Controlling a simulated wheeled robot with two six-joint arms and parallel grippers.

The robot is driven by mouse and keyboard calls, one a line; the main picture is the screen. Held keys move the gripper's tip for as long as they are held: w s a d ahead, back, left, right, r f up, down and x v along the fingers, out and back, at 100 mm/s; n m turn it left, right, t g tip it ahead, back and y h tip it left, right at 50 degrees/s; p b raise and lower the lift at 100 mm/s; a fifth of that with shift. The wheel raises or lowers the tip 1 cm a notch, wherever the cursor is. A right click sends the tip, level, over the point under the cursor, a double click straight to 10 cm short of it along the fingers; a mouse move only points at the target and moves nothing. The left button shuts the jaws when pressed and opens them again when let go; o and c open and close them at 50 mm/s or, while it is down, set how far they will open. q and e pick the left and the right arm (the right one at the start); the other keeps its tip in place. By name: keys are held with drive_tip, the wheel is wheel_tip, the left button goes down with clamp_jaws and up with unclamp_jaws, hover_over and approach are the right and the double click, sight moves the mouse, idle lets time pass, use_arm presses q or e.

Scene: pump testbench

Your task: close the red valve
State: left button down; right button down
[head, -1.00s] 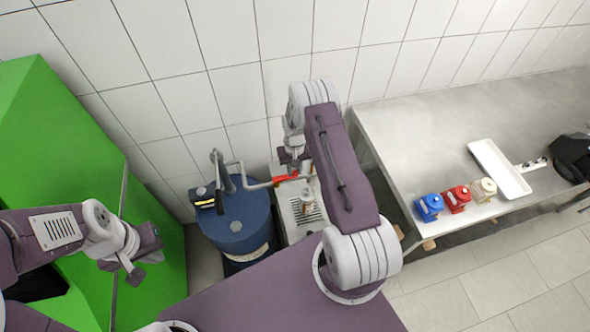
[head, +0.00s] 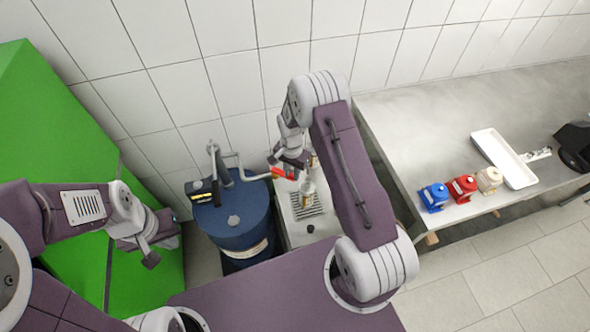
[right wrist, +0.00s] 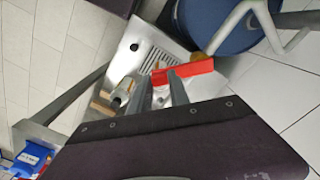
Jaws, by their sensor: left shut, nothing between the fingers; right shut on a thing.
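The red valve handle (head: 285,173) sits on the grey pipe that runs from the blue drum out over a steel stand. It also shows as a flat red bar in the right wrist view (right wrist: 184,74), beside a brass fitting. My right gripper (head: 291,163) is at the handle, its fingers (right wrist: 162,88) shut on it; the exact contact is partly hidden. My left gripper (head: 150,252) is shut and empty in front of the green cabinet, well away from the valve.
The blue drum (head: 236,218) stands left of the steel stand (head: 305,228), which has a grate and a metal cup (head: 307,192). On the steel table (head: 430,130) are blue (head: 433,197), red (head: 462,188) and cream (head: 489,179) pump parts and a white tray (head: 504,157).

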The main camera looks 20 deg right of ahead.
drive_tip(key=shift+s+a+m+b, duration=0.3)
drive_tip(key=shift+a+m, duration=0.6)
drive_tip(key=shift+m, duration=0.6)
drive_tip(key=shift+s+a+m+b, duration=0.2)
drive_tip(key=shift+a+m+b, duration=0.2)
drive_tip(key=shift+a+m, duration=0.8)
drive_tip(key=shift+s+a+m+b, duration=0.3)
drive_tip(key=shift+a+m, duration=0.3)
drive_tip(key=shift+m, duration=1.2)
drive_tip(key=c, duration=1.2)
unclamp_jaws()
drive_tip(key=shift+a, duration=0.1)
wheel_tip(320, 180, up, 9)
drive_tip(key=b, duration=0.2)
drive_tip(key=shift+r, duration=0.1)
